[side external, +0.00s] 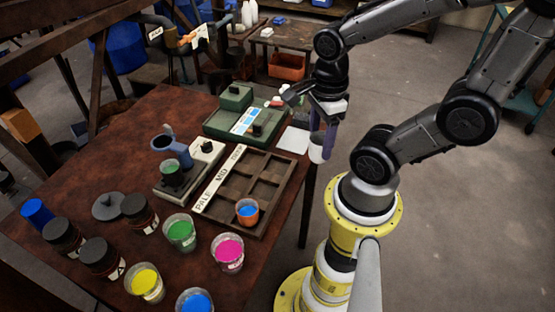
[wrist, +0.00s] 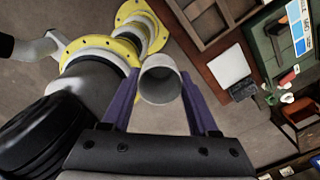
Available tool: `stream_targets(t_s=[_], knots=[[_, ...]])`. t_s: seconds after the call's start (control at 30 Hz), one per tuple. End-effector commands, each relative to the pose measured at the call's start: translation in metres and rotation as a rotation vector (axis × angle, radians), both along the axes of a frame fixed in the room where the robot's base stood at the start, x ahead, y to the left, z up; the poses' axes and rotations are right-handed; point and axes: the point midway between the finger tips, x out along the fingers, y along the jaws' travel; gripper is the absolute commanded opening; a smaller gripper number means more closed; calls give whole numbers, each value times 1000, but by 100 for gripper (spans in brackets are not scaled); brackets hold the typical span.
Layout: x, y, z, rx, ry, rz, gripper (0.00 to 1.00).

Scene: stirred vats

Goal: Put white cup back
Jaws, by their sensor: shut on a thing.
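The white cup (side external: 316,152) is held by my gripper (side external: 324,140), just beyond the right edge of the table, with floor under it in the picture. In the wrist view the cup (wrist: 160,84) sits between the two purple fingers of my gripper (wrist: 160,78), its round mouth towards the camera. It looks empty and roughly upright. A flat white square (side external: 293,139) lies on the table near that edge, to the left of the cup; it also shows in the wrist view (wrist: 229,65).
A compartment tray (side external: 277,167) holds an orange cup with blue (side external: 248,211). A green device (side external: 220,125) stands behind it. A scale (side external: 189,168) carries a green-filled cup. Several paint cups, including magenta (side external: 228,252), and dark jars (side external: 101,257) crowd the table's front.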

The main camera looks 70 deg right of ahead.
Motion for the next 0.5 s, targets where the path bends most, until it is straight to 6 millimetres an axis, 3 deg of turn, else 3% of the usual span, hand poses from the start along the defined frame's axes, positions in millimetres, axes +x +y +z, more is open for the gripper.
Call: stream_targets(t_s=[0.33, 0.5], knots=[[68, -19, -33, 2, 6, 1, 5], [91, -26, -63, 1, 6, 1, 5]])
